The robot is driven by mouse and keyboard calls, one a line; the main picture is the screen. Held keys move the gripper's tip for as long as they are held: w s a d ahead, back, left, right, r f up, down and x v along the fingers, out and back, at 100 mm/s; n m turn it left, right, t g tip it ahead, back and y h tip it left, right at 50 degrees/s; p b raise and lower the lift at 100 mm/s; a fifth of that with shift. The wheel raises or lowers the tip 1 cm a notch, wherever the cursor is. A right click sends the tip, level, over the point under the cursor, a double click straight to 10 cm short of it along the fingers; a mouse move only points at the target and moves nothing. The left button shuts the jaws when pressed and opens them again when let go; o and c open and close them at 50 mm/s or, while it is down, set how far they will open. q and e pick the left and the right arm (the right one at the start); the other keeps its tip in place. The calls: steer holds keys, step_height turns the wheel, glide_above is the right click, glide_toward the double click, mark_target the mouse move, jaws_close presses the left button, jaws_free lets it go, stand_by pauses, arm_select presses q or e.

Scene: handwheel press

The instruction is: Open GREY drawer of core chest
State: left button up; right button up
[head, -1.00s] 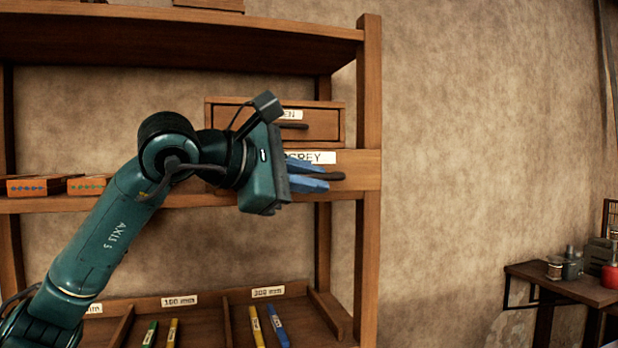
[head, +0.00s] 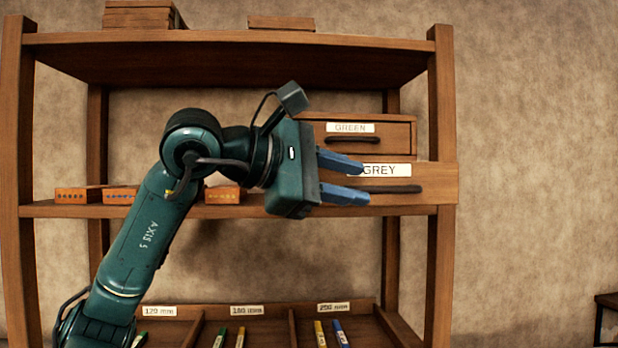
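The core chest (head: 408,117) sits on the middle shelf with two labelled drawers. The upper GREEN drawer (head: 395,140) is closed. The lower GREY drawer (head: 438,183) stands out forward of the chest, its front overlapping the right shelf post. Its dark bar handle (head: 395,189) shows below the GREY label. My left gripper (head: 365,183) is in front of the left part of the GREY drawer, its blue fingers apart. The fingertips overlap the handle's left end in the picture; I see no grip on it. The gripper hides the drawer's left side. My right gripper is not in view.
Small wooden boxes (head: 222,195) stand on the middle shelf left of the chest. Below is a divided tray (head: 262,325) with coloured sticks and size labels. More boxes lie on the top shelf (head: 220,41). A dark table edge (head: 607,300) shows at the lower right.

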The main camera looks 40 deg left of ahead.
arm_select(q)
steer(key=v, duration=0.6)
steer(key=shift+s, duration=0.35)
steer(key=shift+a+r, duration=0.15)
